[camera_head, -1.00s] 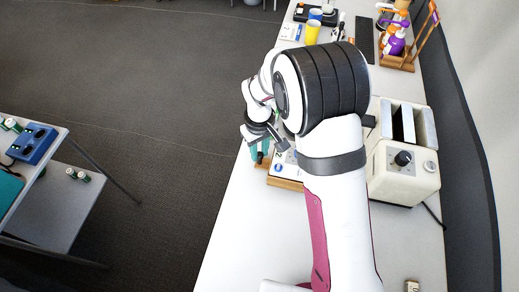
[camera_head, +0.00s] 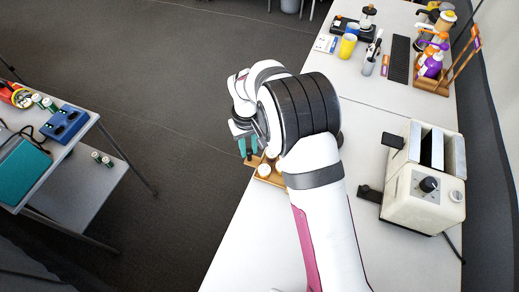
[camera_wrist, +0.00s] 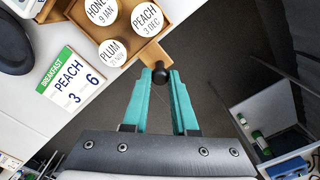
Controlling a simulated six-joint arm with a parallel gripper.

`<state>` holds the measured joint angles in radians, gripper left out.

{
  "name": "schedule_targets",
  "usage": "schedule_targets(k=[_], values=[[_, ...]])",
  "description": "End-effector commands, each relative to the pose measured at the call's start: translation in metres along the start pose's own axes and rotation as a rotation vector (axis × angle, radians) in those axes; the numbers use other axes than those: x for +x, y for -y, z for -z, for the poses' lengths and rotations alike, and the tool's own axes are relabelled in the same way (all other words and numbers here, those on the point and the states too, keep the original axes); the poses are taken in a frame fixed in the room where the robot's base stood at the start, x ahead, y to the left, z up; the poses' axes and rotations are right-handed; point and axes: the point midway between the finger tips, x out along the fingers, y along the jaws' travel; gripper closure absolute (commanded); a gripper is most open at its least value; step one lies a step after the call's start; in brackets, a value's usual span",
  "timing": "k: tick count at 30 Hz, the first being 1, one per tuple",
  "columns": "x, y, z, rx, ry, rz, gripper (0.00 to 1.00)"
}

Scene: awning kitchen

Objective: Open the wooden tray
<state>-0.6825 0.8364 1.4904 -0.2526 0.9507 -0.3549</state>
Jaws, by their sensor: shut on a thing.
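The wooden tray (camera_wrist: 86,20) holds jars with white lids, labelled honey (camera_wrist: 101,10), plum (camera_wrist: 113,52) and peach (camera_wrist: 147,17). In the head view the tray (camera_head: 277,181) is at the table's left edge, partly hidden behind my arm. A wooden tab sticks out from its near side and ends in a black knob (camera_wrist: 160,74). My gripper (camera_wrist: 161,80) has its teal fingers shut on this knob. In the head view my gripper (camera_head: 248,150) is just beyond the table edge, over the floor.
A breakfast card (camera_wrist: 72,79) reading peach, 3 and 6 lies beside the tray. The cream toaster (camera_head: 426,180) stands right of my arm. Cups, bottles and a wooden caddy (camera_head: 430,83) are at the table's far end. Another table (camera_head: 45,150) is at the left, across open floor.

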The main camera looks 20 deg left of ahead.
Motion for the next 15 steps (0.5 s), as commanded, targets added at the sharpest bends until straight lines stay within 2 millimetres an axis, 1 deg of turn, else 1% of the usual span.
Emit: schedule_targets(k=[6, 7, 11, 12, 15], values=[[-0.0007, -0.0004, 0.0005, 0.000, -0.002, 0.000, 1.00], [-0.0007, -0.0003, 0.0004, 0.000, -0.002, 0.000, 0.69], [-0.0005, -0.0004, 0.0002, 0.000, -0.002, 0.000, 0.45], [-0.0004, -0.0003, 0.0001, 0.000, -0.001, 0.000, 0.43], [-0.0003, -0.0003, -0.0001, 0.000, -0.001, 0.000, 0.43]])
